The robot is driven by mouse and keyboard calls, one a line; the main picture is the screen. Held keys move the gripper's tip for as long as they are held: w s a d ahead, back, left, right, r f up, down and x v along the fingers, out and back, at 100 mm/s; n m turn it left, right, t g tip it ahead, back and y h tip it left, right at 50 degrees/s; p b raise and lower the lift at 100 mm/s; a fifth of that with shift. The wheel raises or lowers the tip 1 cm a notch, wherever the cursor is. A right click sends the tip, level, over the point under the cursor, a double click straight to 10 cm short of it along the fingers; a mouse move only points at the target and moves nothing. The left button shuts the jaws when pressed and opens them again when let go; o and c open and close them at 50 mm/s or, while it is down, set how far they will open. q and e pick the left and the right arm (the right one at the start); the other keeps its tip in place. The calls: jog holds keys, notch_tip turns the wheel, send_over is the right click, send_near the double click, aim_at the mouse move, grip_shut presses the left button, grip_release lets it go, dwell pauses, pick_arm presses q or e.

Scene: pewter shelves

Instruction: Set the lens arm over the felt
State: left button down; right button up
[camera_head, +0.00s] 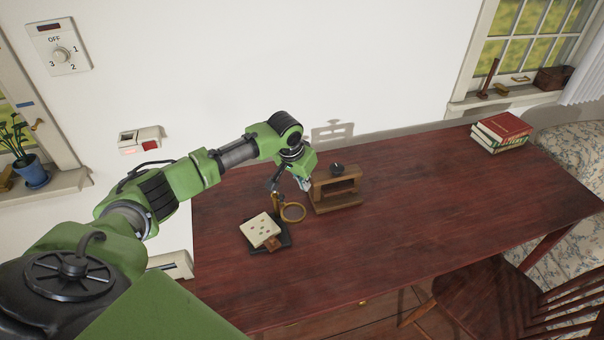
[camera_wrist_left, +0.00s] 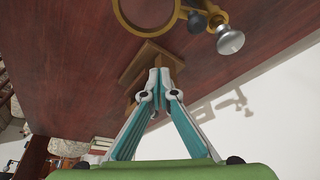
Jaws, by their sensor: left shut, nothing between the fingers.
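The lens arm (camera_head: 293,212) is a brass ring on a short upright post, standing on the red-brown table. In the left wrist view the brass ring (camera_wrist_left: 119,12) shows at the top edge, with a silver knob (camera_wrist_left: 230,40) on its mount to the right. A dark mat (camera_head: 285,243), perhaps the felt, lies left of the ring, mostly covered by a pale spotted card. The ring sits beside the mat's right edge. My left gripper (camera_head: 305,186) is shut and empty, just above and right of the ring; its fingertips (camera_wrist_left: 160,74) meet. My right gripper is not in view.
A wooden stand (camera_head: 338,203) with a dark knob on top stands just right of my left gripper. Stacked books (camera_head: 501,132) lie at the table's far right. The table (camera_head: 420,200) between is clear. A chair (camera_head: 490,300) stands at the front right.

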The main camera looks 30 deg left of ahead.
aim_at(289, 206)
pick_arm(q)
jog(key=s+f+p, duration=0.2)
jog(key=f, duration=0.1)
jog(key=shift+s+f+p, duration=0.1)
jog(key=shift+s+p, duration=0.25)
jog(key=shift+p, duration=0.05)
dwell(0.4)
